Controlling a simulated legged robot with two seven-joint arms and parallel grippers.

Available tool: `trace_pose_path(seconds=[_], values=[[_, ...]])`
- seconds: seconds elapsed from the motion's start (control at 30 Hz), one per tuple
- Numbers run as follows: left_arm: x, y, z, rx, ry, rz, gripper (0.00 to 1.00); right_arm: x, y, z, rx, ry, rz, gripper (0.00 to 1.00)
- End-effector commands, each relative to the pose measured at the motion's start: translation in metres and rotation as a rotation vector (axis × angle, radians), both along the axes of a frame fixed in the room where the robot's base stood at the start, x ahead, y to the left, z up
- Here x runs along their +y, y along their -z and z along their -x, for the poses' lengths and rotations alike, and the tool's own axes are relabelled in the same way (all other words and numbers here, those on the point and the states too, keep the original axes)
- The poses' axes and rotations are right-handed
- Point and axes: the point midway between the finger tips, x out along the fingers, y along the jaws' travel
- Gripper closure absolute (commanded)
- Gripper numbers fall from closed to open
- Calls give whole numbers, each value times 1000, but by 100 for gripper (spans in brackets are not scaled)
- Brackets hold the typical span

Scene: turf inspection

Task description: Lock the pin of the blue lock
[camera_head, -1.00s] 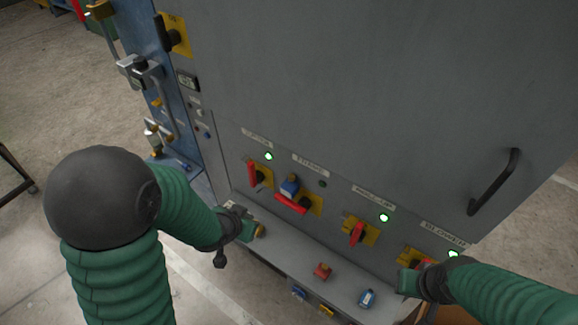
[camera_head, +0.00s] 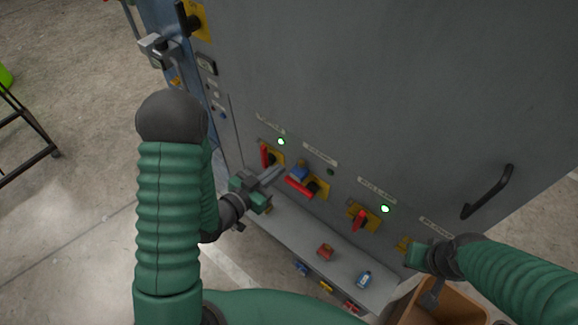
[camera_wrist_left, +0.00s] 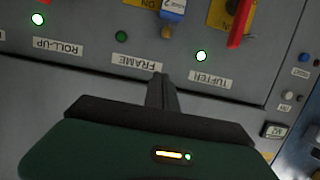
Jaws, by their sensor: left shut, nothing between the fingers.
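The blue lock (camera_head: 298,172) hangs on the yellow plate of the second switch, beside its red handle (camera_head: 299,187). It also shows at the top edge of the left wrist view (camera_wrist_left: 173,8), partly cut off, and its pin cannot be made out. My left gripper (camera_head: 272,174) is shut and empty, just left of the blue lock in the head view and apart from it. In the left wrist view its closed fingers (camera_wrist_left: 160,82) lie over the panel near the "FRAME" label. My right gripper (camera_head: 414,254) is by the fourth switch, its fingers unclear.
The first (camera_head: 266,157) and third (camera_head: 360,220) red-handled switches flank the locked one. A red lock (camera_head: 325,251) and another blue lock (camera_head: 363,280) lie on the ledge (camera_head: 290,225). A brown box (camera_head: 450,305) is under my right arm. A black handle (camera_head: 488,192) sticks out.

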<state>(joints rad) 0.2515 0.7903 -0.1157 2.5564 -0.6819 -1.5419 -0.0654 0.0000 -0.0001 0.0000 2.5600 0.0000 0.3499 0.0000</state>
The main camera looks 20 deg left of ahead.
Motion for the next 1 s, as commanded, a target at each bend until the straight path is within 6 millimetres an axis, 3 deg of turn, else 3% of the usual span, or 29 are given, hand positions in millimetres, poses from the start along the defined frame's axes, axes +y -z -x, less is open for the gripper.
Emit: trace_pose_path(seconds=[0.1,0.43,0.5,0.67,0.8,1.0], values=[[-5,12,-12,-7,3,-2,100,0,30,0,0,0,0,71],[-16,22,-43,-8,1,-1,100,0,105,0,1,0,0,71],[-22,13,-58,1,2,1,100,0,84,1,2,0,0,71],[-34,22,-90,2,1,2,100,0,77,0,-1,0,0,71],[-32,49,-87,6,-1,2,100,0,76,0,0,0,0,71],[-32,62,-87,0,-1,2,100,0,76,0,0,0,0,71]])
